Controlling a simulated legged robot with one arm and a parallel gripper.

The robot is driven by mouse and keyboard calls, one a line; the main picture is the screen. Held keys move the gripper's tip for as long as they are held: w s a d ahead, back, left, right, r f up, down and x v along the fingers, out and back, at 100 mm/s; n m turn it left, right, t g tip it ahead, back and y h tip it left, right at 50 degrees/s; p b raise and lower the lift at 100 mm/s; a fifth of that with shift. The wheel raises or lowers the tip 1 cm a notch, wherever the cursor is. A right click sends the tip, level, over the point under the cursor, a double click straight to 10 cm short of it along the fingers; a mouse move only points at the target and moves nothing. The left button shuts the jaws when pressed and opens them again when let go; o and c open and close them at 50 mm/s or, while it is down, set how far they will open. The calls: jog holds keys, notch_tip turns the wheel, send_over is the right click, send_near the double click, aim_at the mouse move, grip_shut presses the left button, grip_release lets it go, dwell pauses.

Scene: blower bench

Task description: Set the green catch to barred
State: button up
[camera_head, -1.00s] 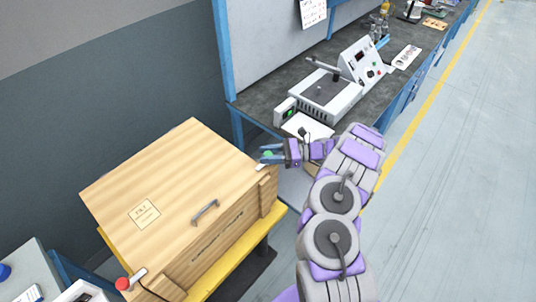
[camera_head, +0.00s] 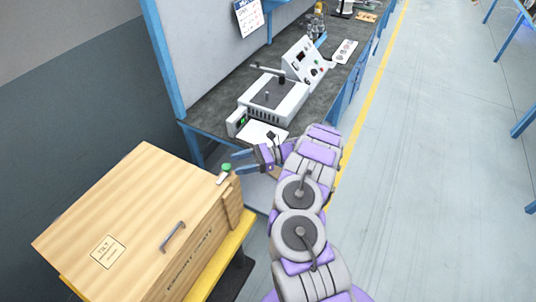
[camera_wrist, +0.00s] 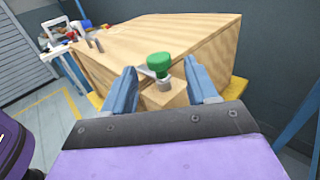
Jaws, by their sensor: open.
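The green catch (camera_head: 226,168) has a round green knob on a small metal lever. It sits at the right corner of a wooden crate (camera_head: 130,210). In the wrist view the green knob (camera_wrist: 160,63) stands between and beyond my two blue fingers, above a wooden corner block. My gripper (camera_head: 243,163) is open and empty beside the catch; it also shows in the wrist view (camera_wrist: 163,88). I cannot tell whether a finger touches the catch. No mark for the barred setting is readable.
The crate has a grey handle (camera_head: 173,236) and a label (camera_head: 108,252), and rests on a yellow stand (camera_head: 228,258). A workbench (camera_head: 215,98) behind carries a white instrument (camera_head: 272,100) and a control box. Open floor (camera_head: 430,150) lies to the right.

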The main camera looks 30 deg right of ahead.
jog(key=s+d, duration=0.1)
jog(key=d, duration=1.1)
jog(key=shift+s+d, duration=0.15)
jog(key=shift+s, duration=0.15)
dwell(0.8)
jog(key=s+a+r+n+g+h, duration=0.35)
jog(key=s+a+r, duration=0.25)
jog(key=a+r, duration=0.2)
jog(key=s+a+r+n+g+h, duration=0.3)
jog(key=s+a+r+n+h, duration=0.25)
jog(key=a+r, duration=0.3)
jog(key=s+r+n+h, duration=0.1)
jog(key=s+n+h, duration=0.2)
jog(key=s, duration=0.6)
jog(key=s+r+n+t+h, duration=0.1)
jog(key=s+n+h, duration=0.2)
jog(key=s, duration=0.6)
jog(key=s+a+r+n+t+h, duration=0.1)
jog(key=s+n, duration=0.3)
jog(key=s, duration=0.6)
jog(key=shift+r+n+h, duration=0.3)
jog(key=shift+r+h, duration=0.25)
jog(key=shift+h, duration=0.35)
